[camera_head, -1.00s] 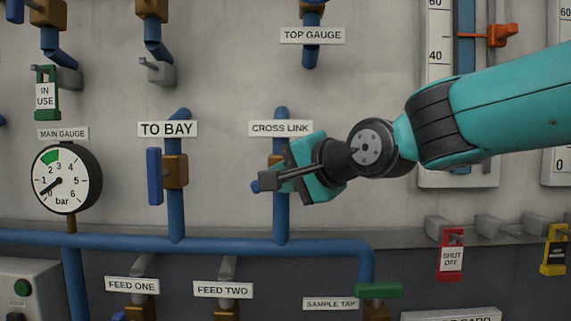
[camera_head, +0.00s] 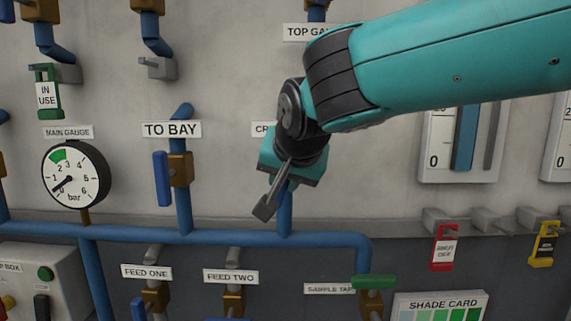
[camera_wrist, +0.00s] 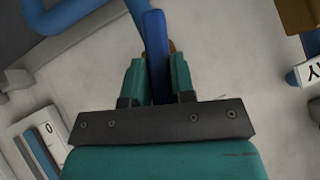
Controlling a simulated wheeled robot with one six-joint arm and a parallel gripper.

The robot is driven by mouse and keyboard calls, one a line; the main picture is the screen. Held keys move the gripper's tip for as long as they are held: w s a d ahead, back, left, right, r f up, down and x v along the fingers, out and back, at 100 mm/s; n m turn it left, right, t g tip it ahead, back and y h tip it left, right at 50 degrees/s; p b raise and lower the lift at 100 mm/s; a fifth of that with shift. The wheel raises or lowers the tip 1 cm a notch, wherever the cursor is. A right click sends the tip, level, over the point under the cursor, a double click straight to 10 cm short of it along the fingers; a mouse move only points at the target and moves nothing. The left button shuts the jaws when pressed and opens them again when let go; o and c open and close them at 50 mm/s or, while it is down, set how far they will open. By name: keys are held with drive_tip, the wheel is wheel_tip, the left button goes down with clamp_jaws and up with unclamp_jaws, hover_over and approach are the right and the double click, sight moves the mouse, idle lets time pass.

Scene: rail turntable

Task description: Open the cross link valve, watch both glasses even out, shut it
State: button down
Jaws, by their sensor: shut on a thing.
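My gripper (camera_wrist: 155,85), teal, is shut on the blue cross link valve handle (camera_wrist: 155,40) in the wrist view; the handle stands between both fingers and runs out past them. In the head view the gripper (camera_head: 275,185) covers the valve body and most of the CROSS LINK label (camera_head: 263,129). A grey bar at the gripper points down and left. The handle's exact angle is hidden there. One level glass (camera_head: 464,140) with a blue column shows below my arm, its upper part hidden. The other glass (camera_head: 557,145) is cut off by the right edge.
The TO BAY valve (camera_head: 163,178) with its upright blue handle stands just left. A blue pipe (camera_head: 230,237) runs below. The main gauge (camera_head: 75,175), FEED ONE and FEED TWO valves, green SAMPLE TAP handle (camera_head: 374,282) and red tag (camera_head: 444,248) are around.

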drive_tip(key=shift+a+h+p, duration=0.1)
drive_tip(key=shift+h+p, duration=0.3)
drive_tip(key=shift+p, duration=0.05)
drive_tip(key=shift+n, duration=0.3)
drive_tip(key=c, duration=1)
unclamp_jaws()
drive_tip(key=shift+o, duration=0.2)
drive_tip(key=b+v, duration=0.2)
drive_tip(key=v, duration=1.5)
drive_tip(key=shift+r+b, duration=0.2)
drive_tip(key=shift+b, duration=0.1)
drive_tip(key=shift+s, duration=0.1)
